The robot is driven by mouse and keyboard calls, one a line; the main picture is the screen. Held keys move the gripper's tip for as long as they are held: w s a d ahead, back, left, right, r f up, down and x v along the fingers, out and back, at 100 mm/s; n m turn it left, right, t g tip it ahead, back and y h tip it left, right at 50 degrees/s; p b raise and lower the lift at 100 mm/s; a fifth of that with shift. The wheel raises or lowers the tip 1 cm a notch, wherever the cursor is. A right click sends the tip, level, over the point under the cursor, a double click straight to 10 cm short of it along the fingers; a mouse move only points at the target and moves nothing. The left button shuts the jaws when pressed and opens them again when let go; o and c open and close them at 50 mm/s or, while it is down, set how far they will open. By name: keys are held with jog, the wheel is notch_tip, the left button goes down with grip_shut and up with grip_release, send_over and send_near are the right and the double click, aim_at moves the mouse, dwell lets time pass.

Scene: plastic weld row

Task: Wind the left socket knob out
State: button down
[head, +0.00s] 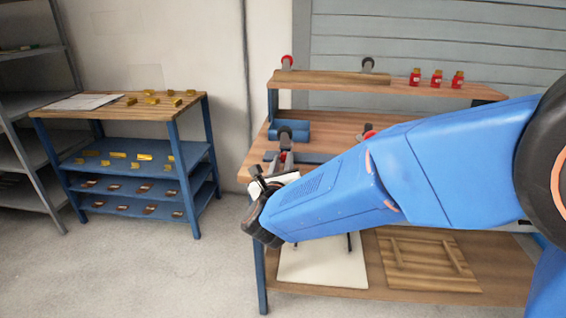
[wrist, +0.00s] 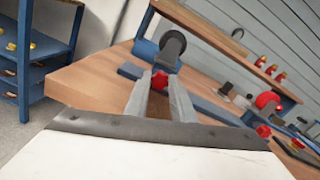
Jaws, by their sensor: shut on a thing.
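The left socket knob (wrist: 159,80) is a small red lobed knob at the front of a blue fixture on the wooden bench. In the wrist view the two grey fingers of my gripper (wrist: 160,92) reach forward and are shut on this knob at their tips. In the head view my gripper (head: 287,165) is over the bench's left end, and my arm hides much of the bench. The knob's stem and thread are hidden by the fingers. A second red knob (wrist: 266,100) shows further right.
A dark round disc (wrist: 174,42) on a grey post rises just behind the held knob. The blue fixture bar (wrist: 218,112) runs right along the bench. A raised wooden shelf (head: 345,84) carries several red items. A blue shelf unit (head: 130,145) stands left, with open floor between.

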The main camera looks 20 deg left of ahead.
jog(key=shift+n, duration=0.5)
jog(key=c, duration=1.5)
grip_release()
jog(key=v, duration=1.7)
jog(key=shift+s, duration=0.2)
